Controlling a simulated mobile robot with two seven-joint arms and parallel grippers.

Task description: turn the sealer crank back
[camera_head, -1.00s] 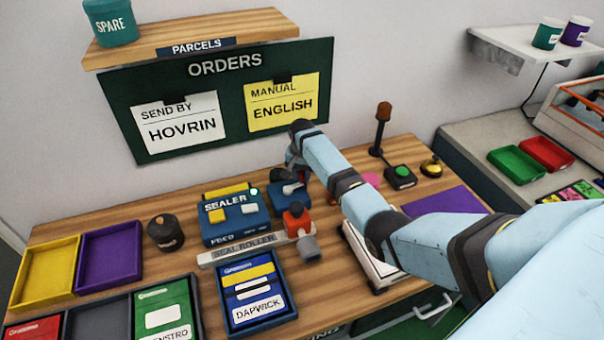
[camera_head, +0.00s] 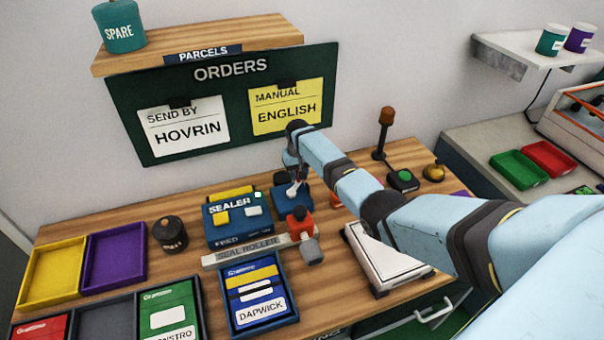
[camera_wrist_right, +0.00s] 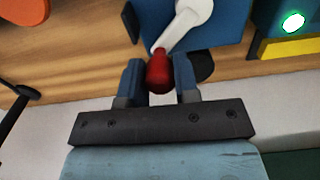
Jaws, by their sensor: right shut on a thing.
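The blue sealer (camera_head: 232,230) stands at the back of the wooden bench with a lit green lamp. Just right of it is a smaller blue block bearing the crank. In the right wrist view the crank has a pale arm (camera_wrist_right: 187,22) and a red knob (camera_wrist_right: 159,74). My right gripper (camera_wrist_right: 158,78) is shut on the red knob, one finger at each side. In the head view my right gripper (camera_head: 294,178) is small and partly hidden at the crank, below the orders board. My left gripper is not in view.
The seal roller (camera_head: 250,250) with its orange clamp (camera_head: 299,222) lies in front of the sealer. A dark round pot (camera_head: 170,234) is at its left. Trays fill the left and front. A white-topped device (camera_head: 385,262) sits below my right arm. A lamp post (camera_head: 383,135) stands behind.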

